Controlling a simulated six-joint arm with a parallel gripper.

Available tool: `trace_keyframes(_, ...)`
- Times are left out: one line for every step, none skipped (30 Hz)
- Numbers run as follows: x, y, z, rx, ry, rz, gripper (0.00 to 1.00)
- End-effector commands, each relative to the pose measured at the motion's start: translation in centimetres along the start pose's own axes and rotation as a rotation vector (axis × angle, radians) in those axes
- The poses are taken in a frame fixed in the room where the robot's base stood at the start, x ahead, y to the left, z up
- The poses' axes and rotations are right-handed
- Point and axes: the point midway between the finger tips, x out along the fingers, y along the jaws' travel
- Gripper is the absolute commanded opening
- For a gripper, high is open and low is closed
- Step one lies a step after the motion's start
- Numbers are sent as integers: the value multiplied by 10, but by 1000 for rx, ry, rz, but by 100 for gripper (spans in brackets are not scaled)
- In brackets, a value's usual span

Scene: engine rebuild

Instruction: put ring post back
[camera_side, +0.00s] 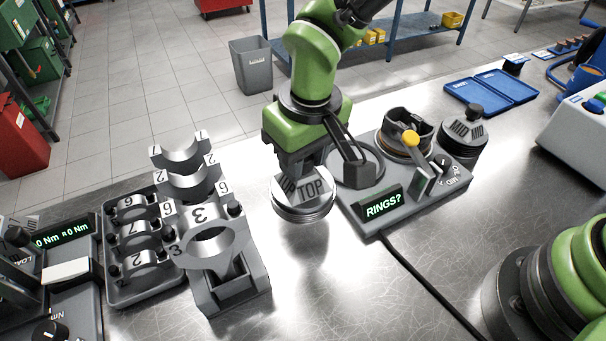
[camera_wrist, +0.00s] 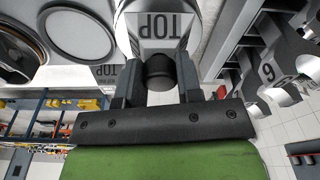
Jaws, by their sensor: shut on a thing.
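The ring post (camera_side: 304,192) is a short grey cylinder marked TOP, with thin rings around its lower edge. My gripper (camera_side: 300,160) is shut on the dark knob on its top. The post hangs roughly upright above the bench, left of the ring station (camera_side: 383,204), whose display reads "RINGS?". In the wrist view the post (camera_wrist: 160,28) shows ahead of my gripper (camera_wrist: 157,78), with the knob between the fingers. A second post (camera_side: 466,134), marked MID, stands at the station's back right. A round flat seat (camera_side: 357,174) shows on the station's left part.
Numbered bearing caps (camera_side: 213,238) stand in racks to the left. A lever with a yellow knob (camera_side: 411,138) rises from the station. A black cable (camera_side: 420,275) runs across the front. A blue case (camera_side: 492,88) lies behind. The bench between caps and station is clear.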

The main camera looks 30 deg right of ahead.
Motion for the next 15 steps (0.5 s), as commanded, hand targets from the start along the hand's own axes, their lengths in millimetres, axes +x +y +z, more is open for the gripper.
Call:
trace_keyframes(7,0,1,1,-3,1,0)
trace_keyframes(11,1,2,1,-4,2,0)
trace_keyframes(18,1,3,0,-3,2,0)
trace_keyframes(22,1,3,-1,-4,2,0)
trace_keyframes(26,1,4,-1,-3,2,0)
trace_keyframes(31,1,4,0,-3,2,0)
trace_keyframes(33,1,4,0,-2,1,0)
trace_keyframes(34,0,4,0,-1,1,0)
trace_keyframes(35,0,4,0,0,0,0)
trace_keyframes(36,0,4,0,1,0,0)
trace_keyframes(36,0,4,1,1,0,0)
trace_keyframes(35,0,4,1,1,0,0)
trace_keyframes(35,0,4,1,1,0,0)
trace_keyframes(35,0,4,1,1,0,0)
trace_keyframes(35,0,4,1,1,0,0)
